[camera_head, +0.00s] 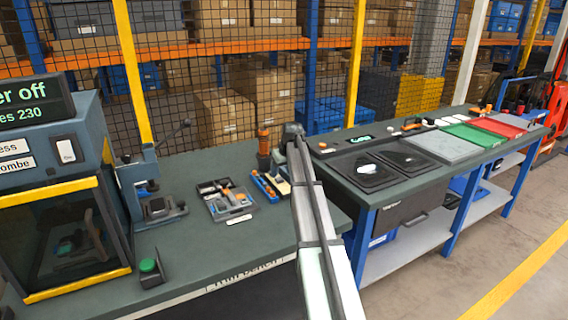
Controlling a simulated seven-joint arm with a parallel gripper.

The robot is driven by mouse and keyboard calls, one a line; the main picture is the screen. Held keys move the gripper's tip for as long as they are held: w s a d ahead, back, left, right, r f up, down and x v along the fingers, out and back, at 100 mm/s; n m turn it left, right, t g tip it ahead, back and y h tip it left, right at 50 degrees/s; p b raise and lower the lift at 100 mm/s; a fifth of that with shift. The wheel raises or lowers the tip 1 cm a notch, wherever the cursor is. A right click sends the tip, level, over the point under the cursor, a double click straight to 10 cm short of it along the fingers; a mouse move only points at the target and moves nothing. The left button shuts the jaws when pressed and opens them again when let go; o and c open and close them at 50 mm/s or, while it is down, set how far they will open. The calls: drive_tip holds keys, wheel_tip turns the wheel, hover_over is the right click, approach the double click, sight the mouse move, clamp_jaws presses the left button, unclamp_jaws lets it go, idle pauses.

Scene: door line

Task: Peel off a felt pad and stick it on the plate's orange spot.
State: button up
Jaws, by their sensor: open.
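My arm reaches from the bottom centre up over the bench. My gripper (292,132) is at its far end, small and partly hidden by the arm, with its fingertips not clear. A blue tray (266,189) with small orange pieces and a cream-coloured flat piece (281,184) lies just left of the arm. I cannot tell whether these include the felt pads. A clear-edged tray (238,217) with grey, white and orange parts lies further left. I cannot make out the plate with its orange spot for certain.
A press (152,190) and a dark cabinet (70,235) with a green button (149,267) stand at the left. An orange-topped bottle (263,145) stands near my gripper. Black trays (366,172) and coloured panels fill the right bench. A mesh fence runs behind.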

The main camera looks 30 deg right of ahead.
sight(279, 178)
drive_tip(key=shift+x, duration=2.05)
clamp_jaws()
drive_tip(key=shift+r, duration=0.35)
drive_tip(key=shift+r, duration=2.8)
